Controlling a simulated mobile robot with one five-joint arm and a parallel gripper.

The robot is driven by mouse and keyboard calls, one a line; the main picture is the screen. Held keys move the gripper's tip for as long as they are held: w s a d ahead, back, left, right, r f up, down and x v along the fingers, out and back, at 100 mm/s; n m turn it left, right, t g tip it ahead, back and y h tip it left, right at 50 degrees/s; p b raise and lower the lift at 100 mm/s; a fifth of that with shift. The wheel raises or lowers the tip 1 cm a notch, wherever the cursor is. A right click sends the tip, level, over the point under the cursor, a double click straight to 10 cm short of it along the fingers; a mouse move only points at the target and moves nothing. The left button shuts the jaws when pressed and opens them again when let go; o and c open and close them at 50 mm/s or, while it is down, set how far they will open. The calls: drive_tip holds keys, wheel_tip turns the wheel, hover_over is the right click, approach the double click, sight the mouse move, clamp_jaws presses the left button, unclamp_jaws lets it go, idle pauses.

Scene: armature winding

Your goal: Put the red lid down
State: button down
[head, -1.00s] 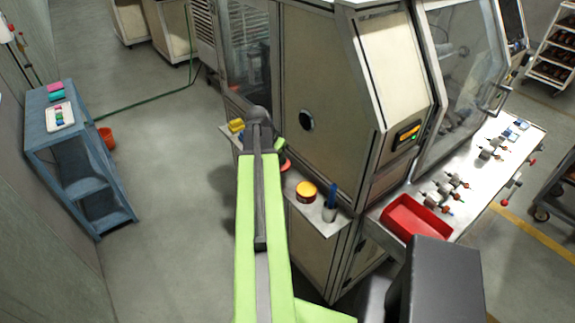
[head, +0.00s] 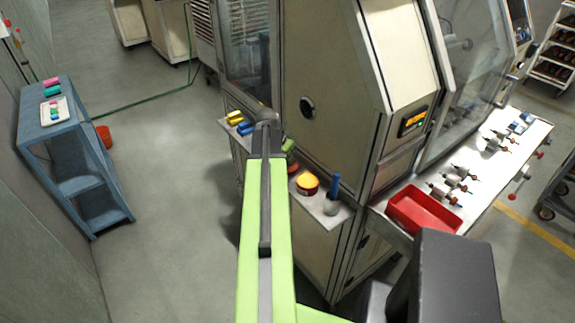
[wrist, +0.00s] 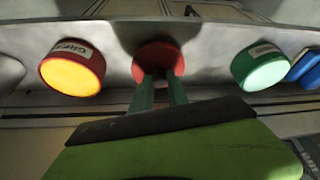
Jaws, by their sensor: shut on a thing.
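The red lid (wrist: 158,58) is a round disc between the fingertips of my gripper (wrist: 158,84) in the wrist view. My gripper is shut on it, over a narrow grey shelf (wrist: 215,50). A dark shadow lies beside the lid; I cannot tell whether it touches the shelf. In the head view a red piece of the lid (head: 291,168) shows just right of my arm, which hides the gripper.
A red tin with a yellow face (wrist: 72,68) stands left of the lid and a green tin (wrist: 261,66) right of it. Blue pieces (wrist: 305,68) lie beyond. In the head view a cup with a blue tool (head: 333,190) stands near the shelf end.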

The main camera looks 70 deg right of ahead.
wheel_tip(320, 180, down, 2)
drive_tip(key=shift+f+b, duration=0.15)
drive_tip(key=shift+b, duration=0.3)
drive_tip(key=shift+r, duration=0.2)
drive_tip(key=shift+f, duration=0.15)
drive_tip(key=c, duration=1.3)
unclamp_jaws()
drive_tip(key=shift+r+p, duration=0.55)
drive_tip(key=shift+p, duration=0.05)
drive_tip(key=p+v, duration=1)
drive_tip(key=v, duration=0.1)
drive_tip(key=shift+a, duration=0.25)
